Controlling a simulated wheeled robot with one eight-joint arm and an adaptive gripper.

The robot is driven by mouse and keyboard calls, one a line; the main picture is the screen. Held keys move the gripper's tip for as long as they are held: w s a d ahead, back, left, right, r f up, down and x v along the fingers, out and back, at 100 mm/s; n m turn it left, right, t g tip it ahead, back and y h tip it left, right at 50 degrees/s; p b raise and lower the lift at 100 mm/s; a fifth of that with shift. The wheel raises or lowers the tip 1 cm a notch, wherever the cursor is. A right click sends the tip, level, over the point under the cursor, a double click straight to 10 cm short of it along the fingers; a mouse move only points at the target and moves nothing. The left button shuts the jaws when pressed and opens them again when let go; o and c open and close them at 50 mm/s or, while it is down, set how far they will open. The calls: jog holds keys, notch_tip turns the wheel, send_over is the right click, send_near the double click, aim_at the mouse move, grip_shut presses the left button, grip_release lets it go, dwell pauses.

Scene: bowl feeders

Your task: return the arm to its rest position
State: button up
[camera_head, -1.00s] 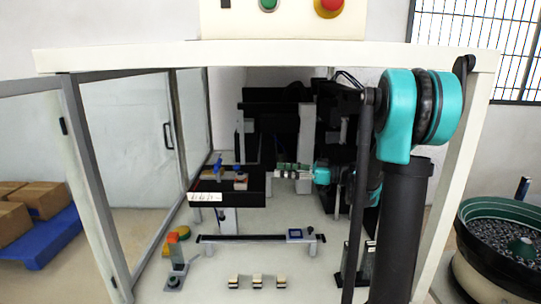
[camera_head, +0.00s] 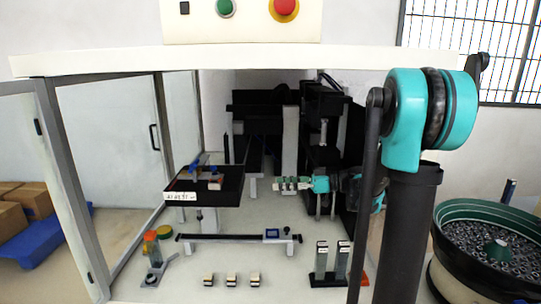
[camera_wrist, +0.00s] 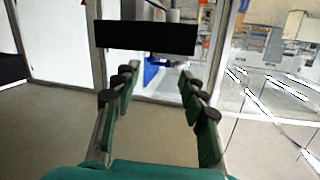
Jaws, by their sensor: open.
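My gripper (camera_head: 292,184) is inside the open machine frame in the head view, with its fingers pointing left. It also shows in the wrist view (camera_wrist: 158,88), where its green fingers with dark pads stand apart and nothing is between them. My teal-jointed arm reaches in from the right. A black tray (camera_head: 230,198) with a white label is left of the fingertips, with a clear gap between them. Small blue and reddish items lie on the tray.
A long dark bar (camera_head: 225,238) lies below the tray, with several small blocks in front. Two upright silver pieces (camera_head: 322,258) stand near my arm. A bowl feeder (camera_head: 500,250) is at the right.

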jog(key=s+f+m+h, duration=0.5)
jog(key=s+f, duration=0.2)
jog(key=f, duration=0.2)
jog(key=s+d+f+m+h, duration=0.9)
jog(key=s+d+f+h, duration=0.1)
jog(key=s+d+f, duration=0.3)
jog(key=shift+s+d+t+h, duration=0.4)
jog(key=shift+s+d, duration=0.45)
jog(key=shift+s, duration=0.35)
dwell(0.4)
